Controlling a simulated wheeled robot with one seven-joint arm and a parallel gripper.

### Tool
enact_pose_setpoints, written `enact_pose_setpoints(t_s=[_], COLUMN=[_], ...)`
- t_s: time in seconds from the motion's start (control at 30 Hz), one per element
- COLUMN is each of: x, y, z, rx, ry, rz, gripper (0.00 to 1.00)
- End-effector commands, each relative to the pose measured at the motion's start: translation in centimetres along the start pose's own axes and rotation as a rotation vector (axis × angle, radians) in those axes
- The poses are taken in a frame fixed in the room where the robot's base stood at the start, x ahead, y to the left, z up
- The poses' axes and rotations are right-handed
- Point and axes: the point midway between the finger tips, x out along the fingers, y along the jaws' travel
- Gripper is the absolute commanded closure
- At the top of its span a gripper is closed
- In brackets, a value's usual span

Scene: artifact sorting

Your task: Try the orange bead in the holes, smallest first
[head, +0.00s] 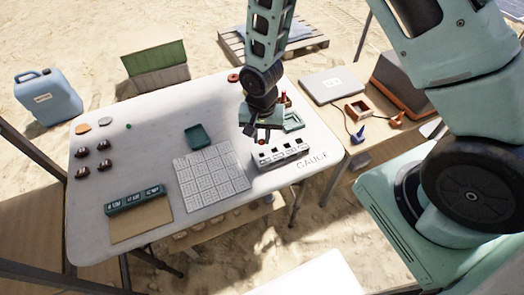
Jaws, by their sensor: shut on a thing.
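My gripper (262,136) points down over the right part of the white table. It is shut on the orange bead (261,142), which looks small and reddish between the fingertips; the fingers partly hide it. The white gauge block (284,153), with several dark holes in a row, stands just below and to the right of the bead in the picture. The word GAUGE is printed on the table beside it. The bead is near the gauge's left end; I cannot tell its exact height, and it does not appear to be in a hole.
A gridded mat (210,180) and a green tray (198,136) lie left of the gauge. Another green tray (293,121) sits behind it, close to my gripper. A labelled green rack (135,201) and several dark pots (103,146) are farther left.

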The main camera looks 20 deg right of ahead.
Motion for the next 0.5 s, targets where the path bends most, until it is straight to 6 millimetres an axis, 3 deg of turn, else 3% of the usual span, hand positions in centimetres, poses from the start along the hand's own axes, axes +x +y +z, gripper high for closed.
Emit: enact_pose_setpoints(t_s=[0.33,0.5], x=[0.3,1.0], y=[0.2,1.5], z=[-0.1,-1.0], rx=[0.0,0.002], ry=[0.001,0.01], rz=[0.002,0.022], gripper=[0.95,0.95])
